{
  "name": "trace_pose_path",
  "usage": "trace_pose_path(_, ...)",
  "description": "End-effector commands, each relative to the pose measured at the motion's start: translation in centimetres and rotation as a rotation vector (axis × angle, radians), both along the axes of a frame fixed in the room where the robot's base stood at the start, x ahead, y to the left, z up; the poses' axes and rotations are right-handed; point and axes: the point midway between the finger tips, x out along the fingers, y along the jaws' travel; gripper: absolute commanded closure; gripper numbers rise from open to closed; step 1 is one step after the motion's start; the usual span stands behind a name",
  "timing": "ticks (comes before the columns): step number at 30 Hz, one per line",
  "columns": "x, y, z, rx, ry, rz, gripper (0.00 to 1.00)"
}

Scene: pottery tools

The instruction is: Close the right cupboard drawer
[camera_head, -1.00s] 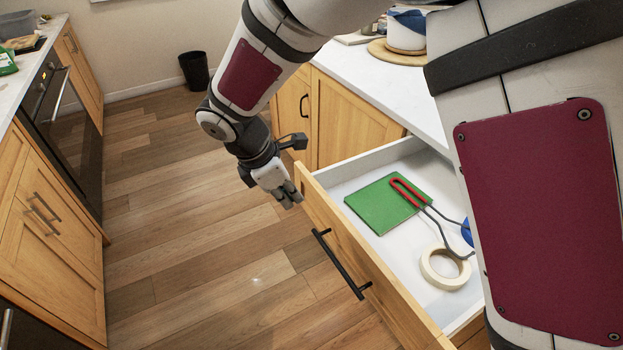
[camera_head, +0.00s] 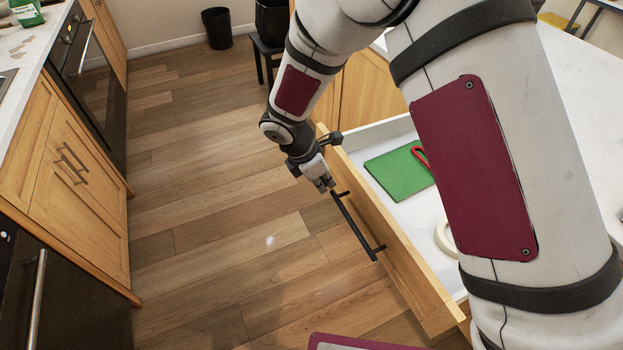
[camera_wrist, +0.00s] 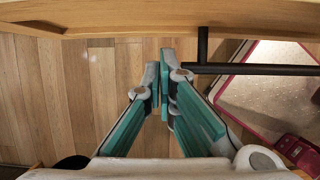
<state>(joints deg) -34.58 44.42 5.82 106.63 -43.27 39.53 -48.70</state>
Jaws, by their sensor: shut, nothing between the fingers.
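The wooden drawer (camera_head: 392,243) on the right stands pulled out, with its black bar handle (camera_head: 354,225) on the front. It holds a green flat block (camera_head: 398,173), part of a red-handled tool (camera_head: 421,157) and part of a tape roll (camera_head: 444,238); my arm hides the rest. My gripper (camera_head: 325,186) is shut and empty, on the outer side of the drawer front near the handle's far end. In the wrist view, the shut fingertips (camera_wrist: 164,68) point toward the drawer front (camera_wrist: 110,14), beside the black handle (camera_wrist: 250,69). I cannot tell whether they touch it.
Wooden cupboards (camera_head: 80,190) with an oven (camera_head: 100,95) line the left side. A black bin (camera_head: 217,28) and a dark stool (camera_head: 268,45) stand at the back. The wooden floor (camera_head: 210,200) between is clear. A white countertop (camera_head: 590,120) is on the right.

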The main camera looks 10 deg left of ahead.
Motion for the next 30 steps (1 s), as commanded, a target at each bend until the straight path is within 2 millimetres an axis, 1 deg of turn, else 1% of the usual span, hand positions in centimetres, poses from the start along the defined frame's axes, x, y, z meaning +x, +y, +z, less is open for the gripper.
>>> trace_pose_path(3,0.5,-0.8,0.0,0.000,0.002,0.001,1.00)
trace_pose_path(6,0.7,-1.1,0.0,0.000,0.002,0.001,1.00)
trace_pose_path(17,0.8,-1.2,0.0,0.000,0.002,0.001,1.00)
trace_pose_path(21,1.1,-1.6,0.0,0.000,0.002,0.001,1.00)
trace_pose_path(26,2.1,-3.2,-0.1,-0.001,0.001,-0.003,1.00)
trace_pose_path(30,3.7,-5.6,-0.1,-0.002,0.001,-0.005,1.00)
